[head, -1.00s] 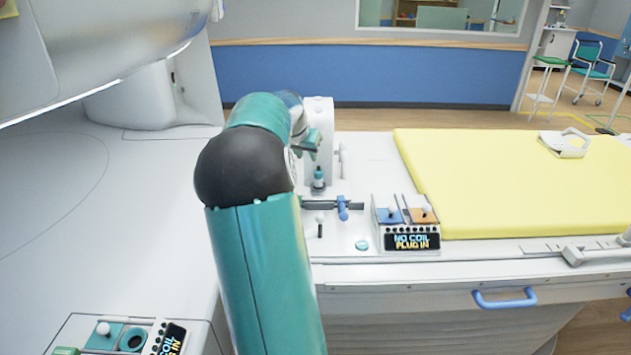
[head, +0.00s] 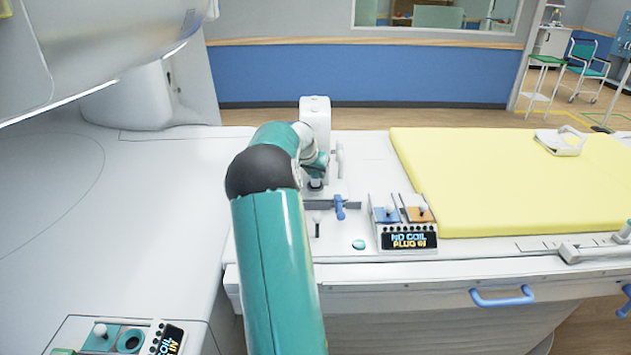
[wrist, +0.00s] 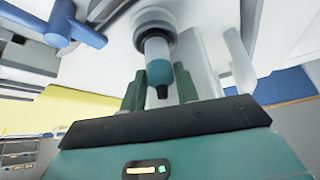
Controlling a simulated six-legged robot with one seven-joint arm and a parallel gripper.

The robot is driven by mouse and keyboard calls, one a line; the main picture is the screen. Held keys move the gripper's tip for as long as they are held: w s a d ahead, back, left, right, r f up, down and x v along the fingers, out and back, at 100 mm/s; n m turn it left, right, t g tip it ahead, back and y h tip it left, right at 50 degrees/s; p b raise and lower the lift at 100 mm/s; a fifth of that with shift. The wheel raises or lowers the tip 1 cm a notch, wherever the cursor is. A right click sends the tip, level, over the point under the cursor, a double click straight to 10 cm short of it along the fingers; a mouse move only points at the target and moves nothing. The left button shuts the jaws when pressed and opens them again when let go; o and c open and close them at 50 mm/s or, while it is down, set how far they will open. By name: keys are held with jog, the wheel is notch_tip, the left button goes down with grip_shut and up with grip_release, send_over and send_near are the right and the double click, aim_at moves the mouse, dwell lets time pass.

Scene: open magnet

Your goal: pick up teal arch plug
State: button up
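The teal plug (wrist: 159,72) shows in the wrist view with a teal body, a pale collar and a dark narrow tip. Its collar end sits in a round grey socket (wrist: 153,20). The two dark green fingers of my gripper (wrist: 160,91) are apart, one on each side of the plug's tip, with gaps visible. My gripper is open and holds nothing. In the head view my gripper (head: 316,172) is at the plug's place in front of the white upright housing (head: 315,120), and my arm mostly hides the plug.
A blue lever (head: 340,207) stands just in front of the socket, and it also shows in the wrist view (wrist: 75,28). A control box (head: 408,240) reading "NO COIL PLUG IN" is to the right. A yellow pad (head: 480,190) covers the bed. A pale post (wrist: 238,60) rises beside the plug.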

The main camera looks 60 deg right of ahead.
jog(key=shift+d+f, duration=0.35)
jog(key=shift+f, duration=0.2)
grip_shut()
jog(key=shift+r, duration=0.2)
jog(key=shift+r, duration=0.25)
notch_tip(320, 180, up, 3)
jog(key=shift+s+a+r, duration=0.1)
jog(key=shift+s+a, duration=0.05)
jog(key=s+a+r, duration=0.9)
jog(key=shift+s+a, duration=0.25)
jog(key=shift+s, duration=0.15)
